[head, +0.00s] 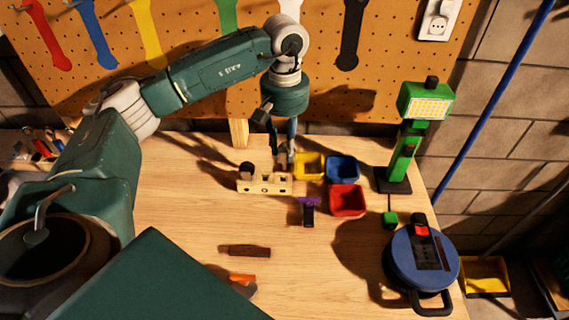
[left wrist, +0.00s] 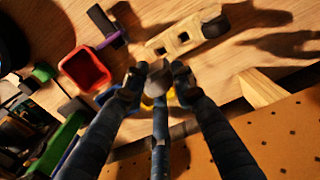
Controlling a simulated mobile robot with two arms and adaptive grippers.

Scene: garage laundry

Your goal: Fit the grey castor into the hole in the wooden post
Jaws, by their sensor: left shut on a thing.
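My left gripper (head: 287,155) is above the back of the workbench, pointing down, with its fingers shut. In the left wrist view its fingertips (left wrist: 156,80) close around a small grey piece (left wrist: 157,87), which looks like the grey castor, mostly hidden by the fingers. The wooden post (head: 239,133) stands upright at the back of the bench, to the left of the gripper; it also shows in the left wrist view (left wrist: 262,90). Its hole cannot be made out. The gripper is apart from the post. My right gripper is not in view.
A pale wooden block with square holes (head: 264,186) lies close to the gripper. Yellow (head: 309,178), blue (head: 343,182) and red (head: 347,213) bins stand right of it. A green lamp (head: 407,150) and blue reel (head: 403,258) stand further right.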

